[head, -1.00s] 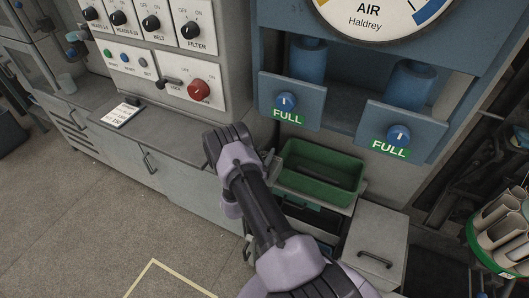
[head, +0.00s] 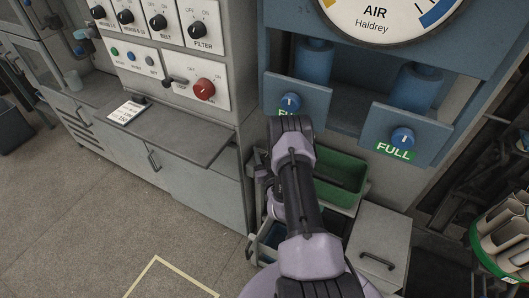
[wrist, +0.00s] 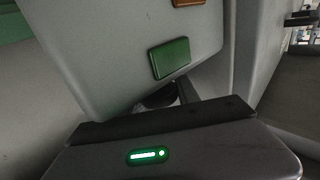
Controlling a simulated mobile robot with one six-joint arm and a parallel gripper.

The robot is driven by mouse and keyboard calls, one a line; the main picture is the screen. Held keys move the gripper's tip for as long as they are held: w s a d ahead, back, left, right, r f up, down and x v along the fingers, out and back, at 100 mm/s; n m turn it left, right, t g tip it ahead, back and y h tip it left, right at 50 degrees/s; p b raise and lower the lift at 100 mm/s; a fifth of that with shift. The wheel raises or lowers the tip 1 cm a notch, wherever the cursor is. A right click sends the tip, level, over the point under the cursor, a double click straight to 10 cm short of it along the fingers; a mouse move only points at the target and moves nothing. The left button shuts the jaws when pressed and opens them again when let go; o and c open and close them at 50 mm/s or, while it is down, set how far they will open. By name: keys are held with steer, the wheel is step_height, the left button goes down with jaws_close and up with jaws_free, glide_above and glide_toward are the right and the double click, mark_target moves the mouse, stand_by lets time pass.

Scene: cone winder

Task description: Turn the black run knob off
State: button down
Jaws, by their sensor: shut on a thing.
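In the wrist view my gripper (wrist: 168,108) is shut around a dark, rounded piece, which I take to be the black run knob (wrist: 155,98). Only a small part of it shows between the wrist body and a grey panel (wrist: 130,60). The panel carries a green plate (wrist: 170,58) near the knob and an orange-brown plate (wrist: 188,2) farther up. Which way the knob points cannot be told. In the head view my arm hides the grip, and this knob is not seen.
In the head view a control panel at upper left has black knobs, among them the filter knob (head: 198,30), and a red knob (head: 204,89). Blue valve knobs (head: 402,138) and a green bin (head: 345,178) are close to my arm.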

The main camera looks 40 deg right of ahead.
steer(key=shift+a+n+y, duration=0.1)
steer(key=shift+n+y, duration=0.3)
steer(key=shift+y, duration=0.1)
steer(key=c, duration=0.9)
jaws_free()
